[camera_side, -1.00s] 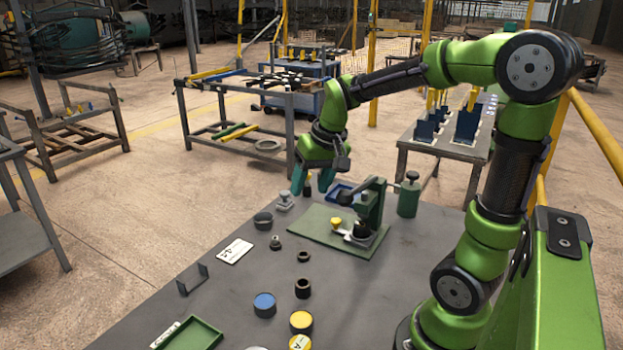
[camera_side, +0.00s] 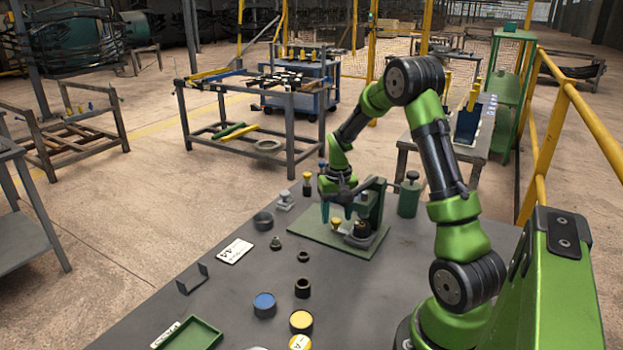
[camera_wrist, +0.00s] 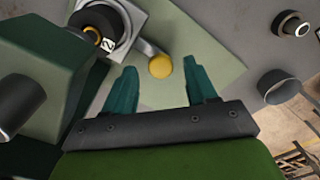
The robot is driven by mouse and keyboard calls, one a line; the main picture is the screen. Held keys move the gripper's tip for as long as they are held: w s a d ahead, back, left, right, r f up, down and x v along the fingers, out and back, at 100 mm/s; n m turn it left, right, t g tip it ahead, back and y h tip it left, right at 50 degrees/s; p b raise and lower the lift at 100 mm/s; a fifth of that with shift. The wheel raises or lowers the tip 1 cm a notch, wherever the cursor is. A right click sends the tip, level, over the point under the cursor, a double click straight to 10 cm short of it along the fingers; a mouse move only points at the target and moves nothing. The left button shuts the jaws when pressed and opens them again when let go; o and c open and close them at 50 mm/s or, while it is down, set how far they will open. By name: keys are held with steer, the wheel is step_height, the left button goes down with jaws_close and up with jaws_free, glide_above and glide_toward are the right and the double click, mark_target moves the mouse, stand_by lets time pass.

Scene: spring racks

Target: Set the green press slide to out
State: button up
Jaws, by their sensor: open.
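The green press (camera_side: 370,210) stands on a green base plate (camera_side: 310,232) at the far end of the grey table. In the wrist view its housing (camera_wrist: 60,55) fills the left, with a round dark part (camera_wrist: 100,22) on a light block beside it. A yellow knob (camera_wrist: 160,66) on a grey lever shows near the middle; in the side view it is mostly hidden behind my gripper. My gripper (camera_side: 337,212) is over the plate, left of the press column. In the wrist view its teal fingers (camera_wrist: 155,92) are apart and empty, with the knob beyond and between them.
A green canister (camera_side: 409,198) stands right of the press. A dark cup (camera_side: 263,221) and a grey-topped part (camera_side: 284,200) stand left of the plate. Blue (camera_side: 264,304) and yellow-topped (camera_side: 301,321) cylinders and a green tray (camera_side: 188,334) are nearer the front. The table between holds small rings.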

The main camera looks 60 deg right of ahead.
steer(key=shift+f, duration=0.55)
steer(key=shift+c, duration=0.2)
jaws_close()
